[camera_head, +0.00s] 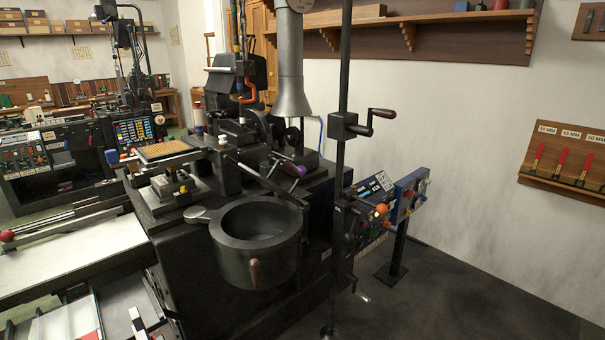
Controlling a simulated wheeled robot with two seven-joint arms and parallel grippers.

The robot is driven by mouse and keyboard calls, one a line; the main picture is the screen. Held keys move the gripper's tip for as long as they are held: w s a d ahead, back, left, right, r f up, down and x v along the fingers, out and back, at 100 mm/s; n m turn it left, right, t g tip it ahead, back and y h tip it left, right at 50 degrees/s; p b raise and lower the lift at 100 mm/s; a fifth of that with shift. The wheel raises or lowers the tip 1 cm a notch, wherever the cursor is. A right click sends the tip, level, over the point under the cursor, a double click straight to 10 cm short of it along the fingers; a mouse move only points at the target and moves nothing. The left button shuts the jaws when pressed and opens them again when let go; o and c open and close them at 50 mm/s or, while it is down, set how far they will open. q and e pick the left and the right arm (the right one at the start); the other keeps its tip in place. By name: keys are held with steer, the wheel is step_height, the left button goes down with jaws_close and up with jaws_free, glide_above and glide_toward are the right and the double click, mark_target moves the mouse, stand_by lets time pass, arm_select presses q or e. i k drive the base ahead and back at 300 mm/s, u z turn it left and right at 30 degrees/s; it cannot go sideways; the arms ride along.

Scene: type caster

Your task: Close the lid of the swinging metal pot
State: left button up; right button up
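The round dark metal pot (252,262) is fixed at the front of the black casting machine. Its top is open, and its dark inside shows. A brown wooden handle (254,272) sticks out from its front wall. A flat grey tab (199,215) with a rounded end sits at the left of the rim; I cannot tell if it belongs to the lid. No lid covers the opening, and I cannot make out the lid clearly. Neither of my grippers is in view.
A tall black post (342,200) with a side crank (379,114) stands just right of the pot. A dark diagonal bar (260,180) passes behind the rim. A control panel (375,195) with an orange knob is further right. Floor at the front right is clear.

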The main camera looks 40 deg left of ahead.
mark_target(286, 165)
steer(key=u, duration=0.9)
steer(key=i, duration=1.1)
steer(key=u, duration=0.7)
steer(key=k, duration=0.5)
steer(key=z, duration=1.45)
